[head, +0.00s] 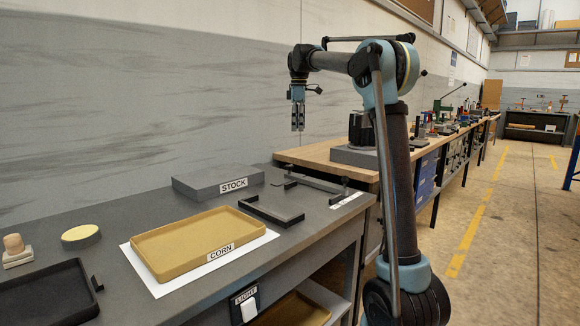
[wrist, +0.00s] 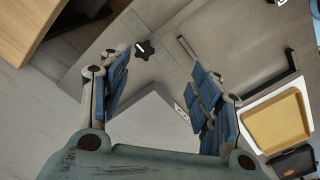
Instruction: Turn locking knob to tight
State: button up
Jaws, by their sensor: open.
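The locking knob (wrist: 144,50) is a small black star-shaped knob with a pale mark, on the grey bench top (wrist: 180,20) in the wrist view. It lies beyond my fingertips, just inside the left finger's line of sight and apart from it. I cannot make out the knob surely in the head view. My gripper (head: 298,128) hangs pointing down, well above the bench, in the head view. In the wrist view my gripper (wrist: 160,78) has its two blue-padded fingers wide apart with nothing between them. Whether the knob is tight or loose cannot be read.
The grey STOCK block (head: 218,184) lies at the bench's back. A black bracket (head: 268,212) stands before it. A tan CORN tray (head: 190,243) sits on a white sheet, with a dark tray (head: 45,296) at left. A wooden bench (head: 330,158) adjoins behind.

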aim_at(289, 166)
jog(key=w+a+n, duration=0.2)
jog(key=w+a, duration=0.1)
jog(key=a, duration=0.1)
notch_tip(289, 166, down, 18)
jog(key=shift+r, duration=0.2)
dwell(0.5)
jog(key=c, duration=1.1)
